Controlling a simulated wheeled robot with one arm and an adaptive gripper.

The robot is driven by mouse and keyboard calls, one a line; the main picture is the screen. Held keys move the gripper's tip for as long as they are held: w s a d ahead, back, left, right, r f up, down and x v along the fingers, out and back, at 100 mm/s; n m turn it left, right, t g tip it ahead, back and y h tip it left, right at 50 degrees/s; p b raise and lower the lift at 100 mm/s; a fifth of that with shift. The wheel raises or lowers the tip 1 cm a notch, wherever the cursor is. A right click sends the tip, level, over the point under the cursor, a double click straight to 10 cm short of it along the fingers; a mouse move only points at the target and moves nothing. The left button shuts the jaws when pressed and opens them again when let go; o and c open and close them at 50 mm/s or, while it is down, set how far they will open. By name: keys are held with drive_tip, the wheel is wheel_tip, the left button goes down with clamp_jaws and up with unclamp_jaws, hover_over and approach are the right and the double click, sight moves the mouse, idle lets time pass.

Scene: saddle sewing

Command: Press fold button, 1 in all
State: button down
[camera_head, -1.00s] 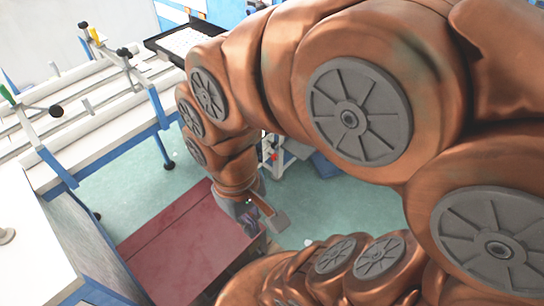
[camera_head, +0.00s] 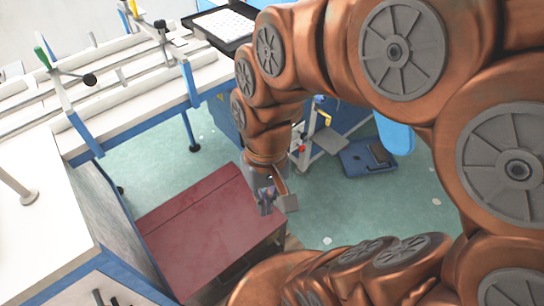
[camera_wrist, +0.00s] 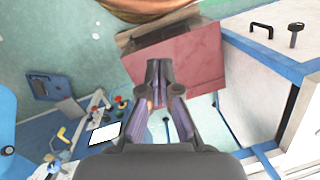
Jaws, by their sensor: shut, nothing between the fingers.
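My gripper (camera_head: 265,205) hangs at the end of my copper-coloured arm, over the right part of the dark red box in the head view. In the wrist view, my gripper (camera_wrist: 158,70) is shut, its two dark fingers together with nothing between them. No control is clearly marked as the fold button. Small red and dark knobs (camera_wrist: 119,102) show on a blue and white machine at the lower left of the wrist view. A red knob (camera_head: 302,148) also shows on the machine behind my arm in the head view, apart from my gripper.
The dark red box (camera_head: 190,225) stands on the green floor. A white bench with blue legs (camera_head: 150,118) is at the left. A white cabinet (camera_head: 45,215) is at the lower left. A blue floor unit with a dark pad (camera_head: 366,158) lies at the right, with clear floor around it.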

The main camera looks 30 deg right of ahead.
drive_tip(key=w+d+f+m+t+y+b, duration=0.25)
drive_tip(key=w+f+m+b, duration=0.35)
drive_tip(key=w+f+b, duration=0.45)
drive_tip(key=w+d+f+m+t+y+b, duration=0.2)
drive_tip(key=w+d+f+m+b, duration=0.3)
drive_tip(key=w+f+b, duration=0.55)
drive_tip(key=w+d+f+m+t+b, duration=0.2)
drive_tip(key=d+f+m+b, duration=0.4)
drive_tip(key=d+f, duration=0.5)
drive_tip(key=w+d+f+m+t+h+b, duration=0.1)
drive_tip(key=w+d+f+m+t+b, duration=0.2)
drive_tip(key=w+d+f+m+b, duration=0.2)
drive_tip(key=d+f+m+b, duration=0.1)
drive_tip(key=d+f+m, duration=0.2)
drive_tip(key=d+f, duration=0.4)
drive_tip(key=shift+w, duration=0.15)
drive_tip(key=shift+f+h, duration=0.15)
drive_tip(key=shift+h, duration=0.1)
drive_tip(key=w+a, duration=0.1)
drive_tip(key=w, duration=0.7)
drive_tip(key=shift+w, duration=0.35)
drive_tip(key=shift+a, duration=0.1)
